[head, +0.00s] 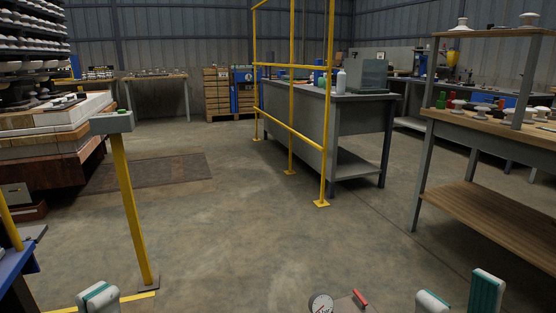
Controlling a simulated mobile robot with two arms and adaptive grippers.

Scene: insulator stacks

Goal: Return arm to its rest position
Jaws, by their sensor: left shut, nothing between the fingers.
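My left gripper (97,297) shows at the bottom left edge of the head view. Its white and teal fingertips are together with nothing between them, low over the floor near the yellow floor line. My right gripper (458,297) shows at the bottom right edge. Its two white and teal fingertips stand apart with bare floor seen between them. The rest of both grippers and arms is below the picture edge.
A yellow post with a grey box (111,123) stands at the left. A round gauge (321,304) shows at the bottom middle. A yellow railing (291,120) fronts a grey bench (350,95). A wooden workbench (490,213) stands right. The middle floor is clear.

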